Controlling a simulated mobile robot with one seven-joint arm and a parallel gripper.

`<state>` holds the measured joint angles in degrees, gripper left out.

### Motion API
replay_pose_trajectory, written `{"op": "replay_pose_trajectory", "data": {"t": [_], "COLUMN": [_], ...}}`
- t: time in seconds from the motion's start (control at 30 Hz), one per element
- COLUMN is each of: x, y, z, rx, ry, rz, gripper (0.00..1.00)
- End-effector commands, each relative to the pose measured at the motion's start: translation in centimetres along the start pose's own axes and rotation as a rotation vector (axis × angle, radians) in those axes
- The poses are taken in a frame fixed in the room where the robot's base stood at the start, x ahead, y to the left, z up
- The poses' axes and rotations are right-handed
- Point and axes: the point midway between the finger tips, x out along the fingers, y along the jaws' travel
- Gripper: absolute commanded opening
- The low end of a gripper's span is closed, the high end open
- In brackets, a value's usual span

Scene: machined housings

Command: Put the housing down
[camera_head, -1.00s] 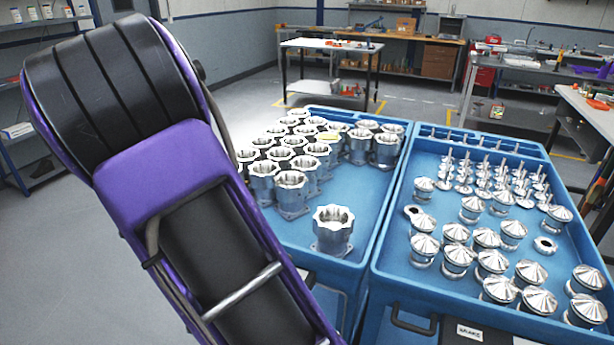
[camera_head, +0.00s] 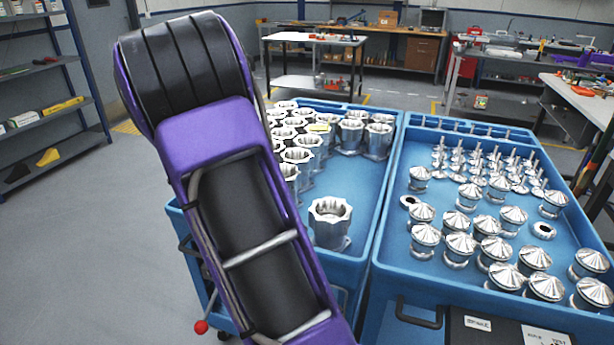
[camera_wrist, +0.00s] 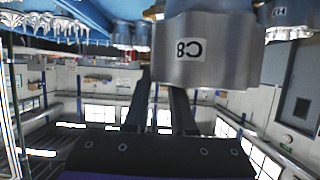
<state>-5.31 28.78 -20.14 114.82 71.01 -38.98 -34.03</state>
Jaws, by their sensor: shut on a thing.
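In the wrist view, which looks upside down, my gripper (camera_wrist: 163,82) is shut on a grey metal housing (camera_wrist: 215,55) with a C8 label. The two dark fingers meet its lower part in the picture; the exact contact is partly hidden. Other housings and blue tray surface show close by at the top. The head view does not show my gripper; my purple arm hides part of the left blue cart (camera_head: 362,235). A single silver housing (camera_head: 330,224) with a scalloped rim stands upright near that cart's front, apart from a grouped set of housings (camera_head: 298,155) behind.
A right blue cart (camera_head: 392,262) holds cone-topped metal parts (camera_head: 458,247) and several thin-stemmed parts (camera_head: 487,166). Bare blue surface shows around the single housing. Shelving (camera_head: 45,68) stands at the left.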

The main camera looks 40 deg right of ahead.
Motion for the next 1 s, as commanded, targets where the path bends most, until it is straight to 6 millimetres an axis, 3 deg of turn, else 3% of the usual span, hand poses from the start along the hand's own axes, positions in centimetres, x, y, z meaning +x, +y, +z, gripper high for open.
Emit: {"op": "replay_pose_trajectory", "data": {"t": [0.1, 0.23, 0.5, 0.77, 1.0], "x": [1.1, 1.8, 3.5, 4.2, 5.3], "y": [1.9, 2.8, 3.0, 2.9, 2.9], "z": [0.4, 1.3, 5.4, 6.9, 9.7], "rx": [0.039, 0.054, 0.056, 0.059, 0.057], "ry": [0.005, 0.003, 0.004, 0.006, 0.005], "rz": [0.083, 0.126, 0.134, 0.132, 0.132], "gripper": [0.00, 0.00, 0.00, 0.00, 0.00]}}
